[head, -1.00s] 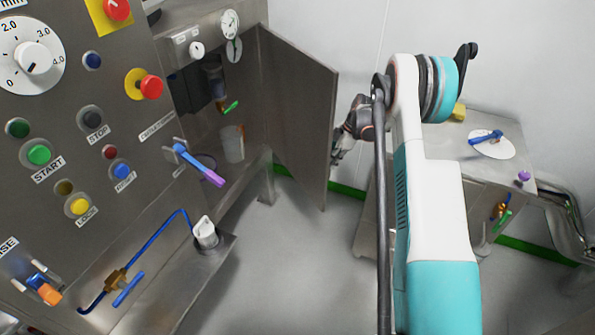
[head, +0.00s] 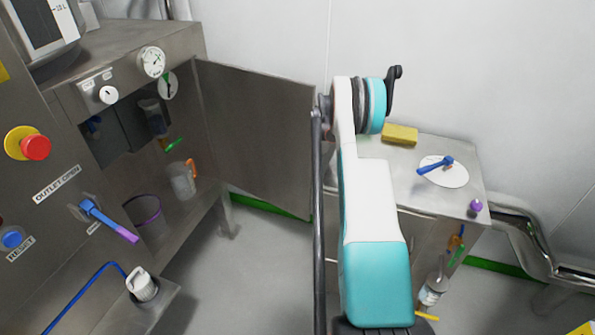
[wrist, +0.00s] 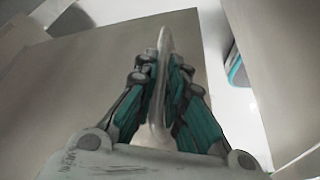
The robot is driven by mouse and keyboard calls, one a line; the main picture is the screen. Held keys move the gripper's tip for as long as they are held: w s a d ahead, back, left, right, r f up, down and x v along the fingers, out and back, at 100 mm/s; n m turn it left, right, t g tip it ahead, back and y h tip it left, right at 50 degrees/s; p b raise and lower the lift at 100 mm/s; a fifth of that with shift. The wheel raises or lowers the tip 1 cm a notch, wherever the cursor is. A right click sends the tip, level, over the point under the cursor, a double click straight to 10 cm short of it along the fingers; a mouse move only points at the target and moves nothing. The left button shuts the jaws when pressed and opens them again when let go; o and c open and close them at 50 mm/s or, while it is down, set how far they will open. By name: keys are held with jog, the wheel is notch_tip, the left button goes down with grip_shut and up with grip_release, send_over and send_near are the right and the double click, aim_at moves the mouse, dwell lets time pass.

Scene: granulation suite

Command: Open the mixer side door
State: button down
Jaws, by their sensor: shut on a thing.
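The mixer side door (head: 262,135) is a flat grey metal panel. In the head view it stands wide open, swung out to the right of the cabinet, with the compartment (head: 120,150) exposed. In the wrist view a slim, pale metal door handle (wrist: 159,100) stands between the teal-padded fingers of my gripper (wrist: 162,68). The fingers are closed on it from both sides, with the grey door panel (wrist: 60,100) behind. In the head view my arm and the door hide the gripper and the handle.
Inside the compartment are a clear jug (head: 182,181) and a purple-rimmed bucket (head: 148,217). A metal side table (head: 395,165) at right holds a yellow sponge (head: 400,134) and a white disc (head: 452,176). A white-capped fitting (head: 141,284) juts out at lower left. The floor between is clear.

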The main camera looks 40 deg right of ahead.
jog(key=shift+w, duration=0.1)
jog(key=c, duration=1.9)
grip_release()
jog(key=shift+w+f, duration=0.1)
jog(key=shift+c, duration=0.2)
jog(key=v, duration=1.2)
